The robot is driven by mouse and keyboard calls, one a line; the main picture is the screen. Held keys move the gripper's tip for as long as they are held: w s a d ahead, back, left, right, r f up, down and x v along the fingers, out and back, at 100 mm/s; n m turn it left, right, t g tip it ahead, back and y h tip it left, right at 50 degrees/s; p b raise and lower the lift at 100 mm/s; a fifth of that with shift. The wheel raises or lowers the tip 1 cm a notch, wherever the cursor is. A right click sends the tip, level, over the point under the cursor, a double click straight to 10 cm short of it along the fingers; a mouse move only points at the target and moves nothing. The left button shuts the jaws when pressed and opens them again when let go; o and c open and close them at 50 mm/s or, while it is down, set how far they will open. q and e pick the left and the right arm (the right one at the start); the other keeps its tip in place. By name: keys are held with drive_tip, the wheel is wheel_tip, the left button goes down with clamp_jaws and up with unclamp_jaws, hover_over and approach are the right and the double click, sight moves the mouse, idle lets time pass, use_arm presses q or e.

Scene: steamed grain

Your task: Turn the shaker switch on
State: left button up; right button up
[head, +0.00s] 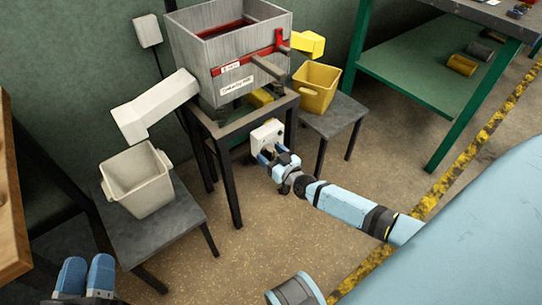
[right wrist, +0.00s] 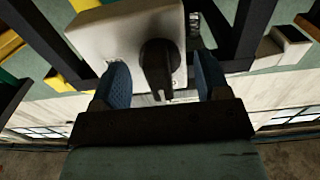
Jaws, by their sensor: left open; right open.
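The shaker switch is a white box (head: 267,136) on the front of the shaker stand in the head view. In the right wrist view the box (right wrist: 110,35) fills the upper middle, with a dark rotary knob (right wrist: 157,68) on its face. The knob's narrow grip stands about upright in that picture. My right gripper (head: 269,155) is open at the box, and its blue fingers appear on either side of the knob. I cannot tell whether they touch it. My left gripper (head: 86,276) is open and empty at the bottom left of the head view, far from the switch.
The grey shaker bin (head: 205,55) with red bars stands on a dark stand (head: 233,127). A white bin (head: 138,180) sits on a low table at left, a yellow bin (head: 316,88) at right. A green shelf (head: 430,75) stands at the back right. The floor at right is clear.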

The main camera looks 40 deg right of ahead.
drive_tip(key=c, duration=0.9)
